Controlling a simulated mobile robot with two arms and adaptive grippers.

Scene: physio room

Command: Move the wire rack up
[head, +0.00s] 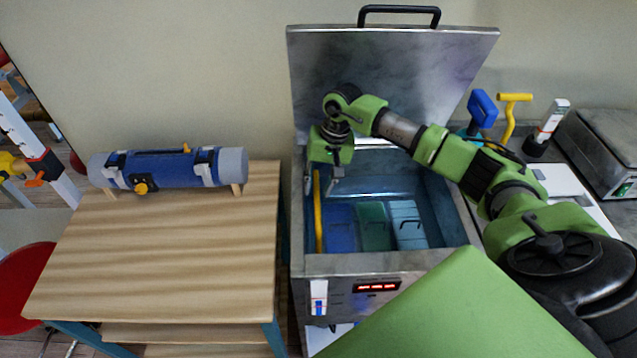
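The steel tank (298,240) stands open with its lid raised. A yellow bar (318,225) runs along the left inside of the tank and may be part of the wire rack; the rack's wires are not clear. Blue (342,230), green (375,228) and pale blue (408,222) packs stand side by side low in the tank. My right gripper (323,183) points down at the tank's back left, with its fingers apart on either side of the yellow bar's far end. I cannot tell whether they touch it. My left gripper is not in view.
The lid (395,80) with a black handle stands upright behind my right arm. A wooden table (150,260) with a blue roll (178,168) is at left. A red stool (25,285) is at far left. Tools and a grey device (605,145) are at right. The table's front is clear.

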